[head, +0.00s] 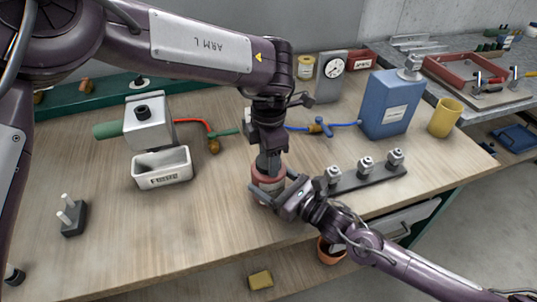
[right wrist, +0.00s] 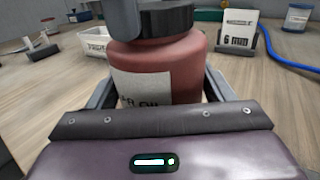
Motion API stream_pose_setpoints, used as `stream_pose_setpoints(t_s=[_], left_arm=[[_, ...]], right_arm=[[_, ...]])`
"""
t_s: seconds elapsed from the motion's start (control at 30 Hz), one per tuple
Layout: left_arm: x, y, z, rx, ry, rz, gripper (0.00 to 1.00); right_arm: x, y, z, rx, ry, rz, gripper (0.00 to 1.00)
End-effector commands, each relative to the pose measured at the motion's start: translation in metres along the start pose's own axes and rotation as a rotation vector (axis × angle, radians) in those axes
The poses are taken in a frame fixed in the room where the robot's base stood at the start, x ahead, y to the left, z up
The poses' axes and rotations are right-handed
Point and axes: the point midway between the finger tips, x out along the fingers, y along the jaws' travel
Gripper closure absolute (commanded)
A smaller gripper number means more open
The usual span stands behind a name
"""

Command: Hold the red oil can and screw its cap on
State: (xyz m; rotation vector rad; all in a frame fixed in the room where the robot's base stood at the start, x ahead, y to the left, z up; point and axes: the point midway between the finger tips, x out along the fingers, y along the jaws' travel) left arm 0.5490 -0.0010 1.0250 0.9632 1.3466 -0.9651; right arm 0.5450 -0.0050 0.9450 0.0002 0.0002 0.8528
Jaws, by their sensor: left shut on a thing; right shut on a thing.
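The red oil can (head: 268,186) stands upright on the wooden bench, near its front edge. In the right wrist view the can (right wrist: 185,65) fills the middle, with a pale label on its side. The black cap (right wrist: 165,20) sits over the top of the can. My left gripper (head: 268,163) comes straight down from above and is shut on the cap; one grey finger (right wrist: 124,18) shows beside it. My right gripper (head: 275,194) reaches in from the right and is shut on the can's body. Thread contact is hidden.
A white bin (head: 162,178) and a grey box (head: 142,135) stand to the left. A rack with several metal fittings (head: 365,178) lies close on the right. A blue can (head: 388,108) and a yellow cup (head: 444,118) stand behind it. The front left of the bench is mostly clear.

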Motion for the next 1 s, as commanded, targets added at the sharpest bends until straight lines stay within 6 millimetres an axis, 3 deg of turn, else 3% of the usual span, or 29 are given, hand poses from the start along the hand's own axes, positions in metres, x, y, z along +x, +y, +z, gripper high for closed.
stream_pose_setpoints(t_s=[0.13, 0.3, 0.33, 0.5, 0.83, 1.0], left_arm=[[-0.001, 0.001, 0.0, 0.291, 0.001, 0.004, 0.74], [-0.001, 0.001, 0.0, 0.3, 0.0, 0.003, 0.74], [-0.001, 0.001, 0.0, 0.3, -0.001, 0.003, 0.43], [0.0, 0.001, 0.0, 0.299, -0.001, 0.002, 0.22], [-0.004, 0.001, 0.0, 0.299, -0.001, 0.002, 0.22], [-0.028, 0.001, 0.001, 0.299, -0.002, 0.005, 0.22]], right_arm=[[0.0, 0.0, 0.0, 0.0, 0.0, 0.001, 0.89], [0.0, 0.0, 0.0, 0.0, 0.0, 0.001, 0.89], [0.0, 0.0, 0.0, 0.0, 0.0, 0.001, 0.89], [0.0, 0.001, 0.0, 0.0, 0.0, 0.001, 0.89], [0.0, 0.001, 0.0, 0.0, 0.0, 0.001, 0.89], [0.0, 0.001, 0.0, 0.0, 0.0, 0.001, 0.89]])
